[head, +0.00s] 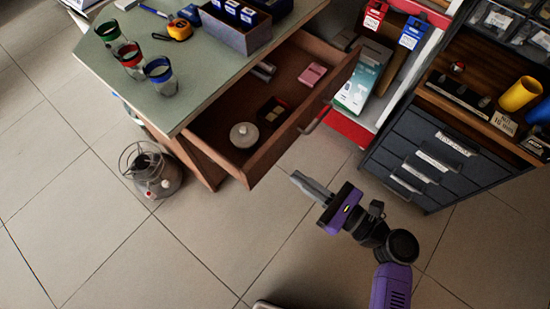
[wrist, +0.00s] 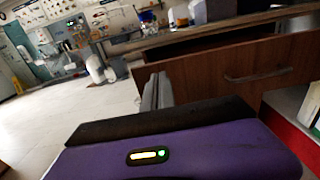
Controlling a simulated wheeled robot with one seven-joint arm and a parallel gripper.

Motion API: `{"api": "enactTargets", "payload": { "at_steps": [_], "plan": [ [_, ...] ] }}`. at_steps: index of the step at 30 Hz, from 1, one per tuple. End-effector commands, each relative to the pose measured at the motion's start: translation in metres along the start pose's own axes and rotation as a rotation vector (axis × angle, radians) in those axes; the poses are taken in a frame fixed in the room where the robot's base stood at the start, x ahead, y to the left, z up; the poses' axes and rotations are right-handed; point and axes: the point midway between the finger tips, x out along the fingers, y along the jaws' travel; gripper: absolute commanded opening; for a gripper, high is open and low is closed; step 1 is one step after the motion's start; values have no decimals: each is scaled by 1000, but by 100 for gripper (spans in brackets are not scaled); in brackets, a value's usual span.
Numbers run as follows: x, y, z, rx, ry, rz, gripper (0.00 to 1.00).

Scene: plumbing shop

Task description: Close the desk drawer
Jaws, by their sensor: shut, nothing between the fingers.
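The desk drawer (head: 296,127) is pulled out from under the green-topped desk (head: 196,78). Inside it lie a round whitish object, a pink item and small dark items. Its wooden front with a bar handle (head: 314,120) faces the lower right. In the wrist view the drawer front (wrist: 215,78) stands just beyond my gripper, with the handle (wrist: 247,77) to the right. My gripper (head: 296,177) is shut and empty, just in front of the drawer front near its lower corner. Its fingers also show in the wrist view (wrist: 157,94). I cannot tell whether they touch the drawer.
Several glasses (head: 131,61), a tape measure (head: 179,29) and a blue-grey box (head: 237,34) stand on the desk. A round metal heater-like object (head: 151,170) is on the floor at left. A dark drawer cabinet (head: 422,160) stands at right. The tiled floor in front is clear.

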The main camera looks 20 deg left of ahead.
Motion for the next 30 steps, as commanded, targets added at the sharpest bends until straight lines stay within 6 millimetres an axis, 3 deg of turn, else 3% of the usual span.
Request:
{"api": "enactTargets", "payload": {
  "at_steps": [6, 12, 18, 30],
  "plan": [
    [44, 0, 0, -2, -1, 3, 0],
    [71, 0, 0, -1, 0, 0, 0],
    [82, 0, 0, -1, 0, -1, 0],
    [84, 0, 0, -1, 0, -1, 0]
  ]
}}
